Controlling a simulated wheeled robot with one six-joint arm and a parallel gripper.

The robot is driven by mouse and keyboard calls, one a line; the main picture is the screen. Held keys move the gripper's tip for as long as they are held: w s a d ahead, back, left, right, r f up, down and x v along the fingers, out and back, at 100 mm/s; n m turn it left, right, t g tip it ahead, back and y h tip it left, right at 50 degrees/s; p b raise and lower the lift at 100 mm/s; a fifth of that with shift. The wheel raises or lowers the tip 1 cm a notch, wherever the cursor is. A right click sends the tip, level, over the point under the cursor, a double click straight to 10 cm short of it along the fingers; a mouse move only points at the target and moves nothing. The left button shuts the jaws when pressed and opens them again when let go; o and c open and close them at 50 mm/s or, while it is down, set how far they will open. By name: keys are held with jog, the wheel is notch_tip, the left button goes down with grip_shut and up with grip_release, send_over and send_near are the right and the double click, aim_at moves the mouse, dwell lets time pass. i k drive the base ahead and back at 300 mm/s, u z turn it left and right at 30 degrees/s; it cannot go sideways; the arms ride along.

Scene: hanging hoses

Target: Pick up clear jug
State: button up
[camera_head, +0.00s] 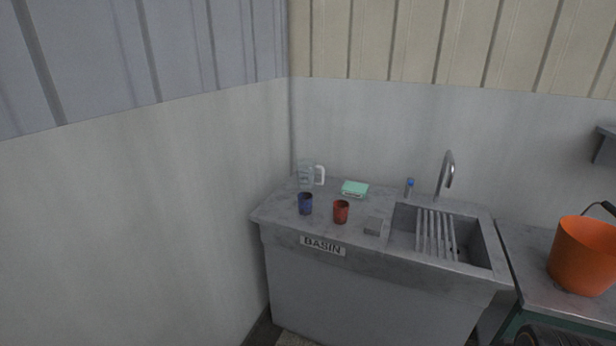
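The clear jug (306,174) stands upright at the back left of the grey basin counter (279,209), close to the corner of the walls. It is see-through, with a white handle (320,175) on its right side. A blue cup (305,204) stands in front of it. A red cup (341,211) stands to the right of the blue cup. My gripper is not in view.
A mint-green box (355,188) lies right of the jug, with a small grey block (374,226) nearer the front. A blue-topped bottle (409,188) and curved tap (447,172) stand behind the sink. An orange bucket (582,255) sits on the right table.

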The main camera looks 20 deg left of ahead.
aim_at(305, 167)
jog(key=k, duration=0.55)
jog(key=u, duration=0.65)
jog(key=i, duration=0.95)
jog(key=u, duration=0.8)
jog(key=i, duration=1.35)
